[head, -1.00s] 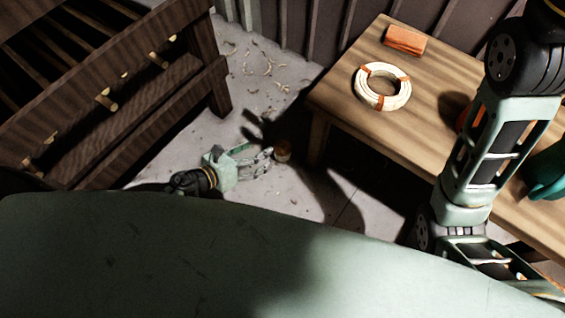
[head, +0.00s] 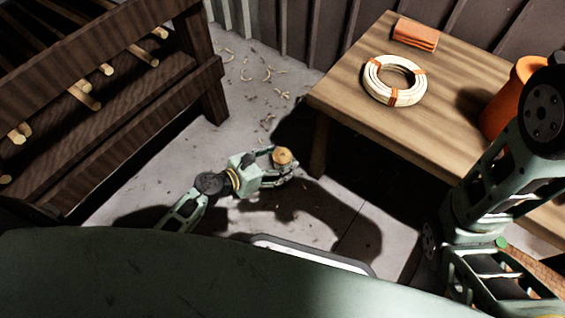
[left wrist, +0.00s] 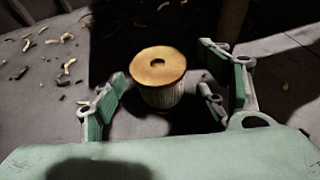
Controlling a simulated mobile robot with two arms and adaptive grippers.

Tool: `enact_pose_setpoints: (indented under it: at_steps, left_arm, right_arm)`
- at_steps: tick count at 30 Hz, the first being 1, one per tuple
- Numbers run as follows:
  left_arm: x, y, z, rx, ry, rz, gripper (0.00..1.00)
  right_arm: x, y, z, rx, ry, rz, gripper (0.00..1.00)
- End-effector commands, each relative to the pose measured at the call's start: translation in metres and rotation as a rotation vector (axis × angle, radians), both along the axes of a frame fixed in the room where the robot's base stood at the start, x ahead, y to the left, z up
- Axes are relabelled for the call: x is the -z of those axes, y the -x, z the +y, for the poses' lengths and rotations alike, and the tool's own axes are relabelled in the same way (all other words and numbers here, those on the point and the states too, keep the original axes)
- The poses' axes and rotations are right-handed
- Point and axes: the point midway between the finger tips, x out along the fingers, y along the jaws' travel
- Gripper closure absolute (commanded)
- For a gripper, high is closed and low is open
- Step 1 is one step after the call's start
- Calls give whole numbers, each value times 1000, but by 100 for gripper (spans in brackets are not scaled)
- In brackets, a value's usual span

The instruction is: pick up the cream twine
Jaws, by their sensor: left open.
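The cream twine (left wrist: 160,97) is a small upright spool with a tan round top that has a dark hole in its middle. It stands on the floor near the workbench leg, and its tan top also shows in the head view (head: 283,157). My left gripper (head: 281,167) is low over the floor at the spool. In the left wrist view the left gripper (left wrist: 163,86) is open, with its fingers to either side of the spool. Gaps show between the spool and the fingers. My right arm shows at the right of the head view, but its gripper does not.
The wooden workbench (head: 345,85) stands to the right, carrying a cream coil with orange ties (head: 379,92), an orange-brown block (head: 415,34) and an orange pot (head: 507,98). A dark wooden rack (head: 140,95) stands left. Pale shavings (head: 265,75) litter the floor.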

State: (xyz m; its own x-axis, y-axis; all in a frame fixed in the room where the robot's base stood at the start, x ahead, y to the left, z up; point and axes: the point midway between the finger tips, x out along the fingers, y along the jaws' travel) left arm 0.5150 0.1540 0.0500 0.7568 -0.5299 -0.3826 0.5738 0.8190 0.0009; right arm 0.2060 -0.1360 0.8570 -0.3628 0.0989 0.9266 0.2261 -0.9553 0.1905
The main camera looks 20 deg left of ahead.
Motion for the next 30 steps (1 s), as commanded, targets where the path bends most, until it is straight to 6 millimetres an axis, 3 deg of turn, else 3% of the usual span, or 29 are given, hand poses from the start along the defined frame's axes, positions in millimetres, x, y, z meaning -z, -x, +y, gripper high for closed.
enact_pose_setpoints:
  at_steps: [8,25,30]
  left_arm:
    - [1,-3,-3,-1,2,2,33]
    - [2,-3,-2,-1,1,2,82]
    - [1,-3,-2,-1,2,1,83]
  right_arm:
    - [1,0,0,0,0,0,67]
    - [2,0,0,0,1,0,67]
    - [1,0,0,0,0,0,67]
